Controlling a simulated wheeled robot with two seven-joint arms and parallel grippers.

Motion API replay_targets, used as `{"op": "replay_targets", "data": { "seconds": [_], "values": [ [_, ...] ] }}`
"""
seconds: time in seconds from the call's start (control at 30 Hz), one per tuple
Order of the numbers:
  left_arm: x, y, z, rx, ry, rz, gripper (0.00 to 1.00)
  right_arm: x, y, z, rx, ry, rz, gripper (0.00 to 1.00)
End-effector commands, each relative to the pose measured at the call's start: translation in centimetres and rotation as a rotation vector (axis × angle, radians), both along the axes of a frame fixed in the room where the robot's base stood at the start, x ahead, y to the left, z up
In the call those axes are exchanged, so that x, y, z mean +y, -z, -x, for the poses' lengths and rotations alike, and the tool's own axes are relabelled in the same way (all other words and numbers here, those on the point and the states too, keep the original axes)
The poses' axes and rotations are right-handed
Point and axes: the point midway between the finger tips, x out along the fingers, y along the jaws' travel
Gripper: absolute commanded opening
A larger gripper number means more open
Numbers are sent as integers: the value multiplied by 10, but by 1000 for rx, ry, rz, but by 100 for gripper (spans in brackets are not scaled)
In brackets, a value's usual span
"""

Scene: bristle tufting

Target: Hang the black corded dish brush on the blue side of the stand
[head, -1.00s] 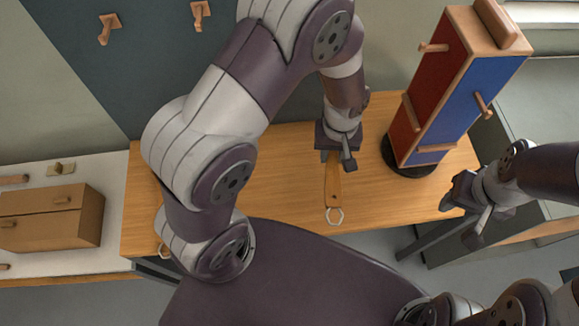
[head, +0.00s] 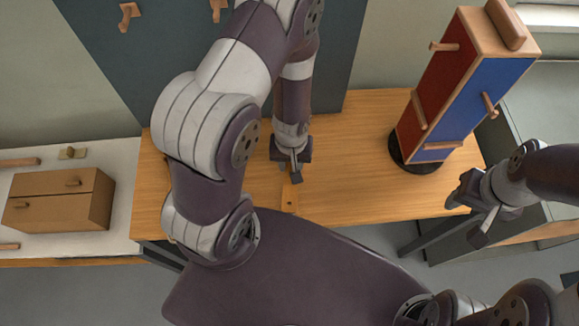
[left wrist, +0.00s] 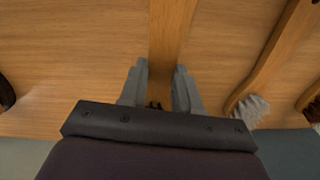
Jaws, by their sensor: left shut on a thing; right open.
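My left gripper (head: 291,178) is shut on a flat wooden handle (head: 289,198), whose holed end shows below the fingers. The handle (left wrist: 173,40) also runs between the fingers in the left wrist view. Its cord cannot be made out, and its brush head is hidden in the head view. The stand (head: 468,85) is upright at the table's right, with a red face on the left and a blue face (head: 470,108) on the right. My right gripper (head: 468,213) is open and empty, right of the table's front.
The table (head: 365,150) is clear between my left gripper and the stand. A drawer box (head: 60,205) stands left.

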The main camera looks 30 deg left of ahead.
Motion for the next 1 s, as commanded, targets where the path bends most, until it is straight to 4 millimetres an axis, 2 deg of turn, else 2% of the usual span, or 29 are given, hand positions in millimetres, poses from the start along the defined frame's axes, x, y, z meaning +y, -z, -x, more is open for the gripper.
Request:
{"op": "replay_targets", "data": {
  "seconds": [0.2,0.27,0.67,0.7,0.77,1.0],
  "values": [
    [3,31,3,2,0,0,0,0,-5,0,1,0,0,43],
    [3,34,2,1,0,-1,0,0,-10,0,0,0,0,43],
    [3,44,2,0,0,0,0,0,-3,0,0,0,0,43],
    [3,43,2,0,0,0,42,0,-4,0,0,0,0,43],
    [3,43,2,0,0,0,58,0,-4,0,0,0,0,43],
    [3,43,2,0,0,0,58,0,-4,0,0,0,0,43]
  ]
}}
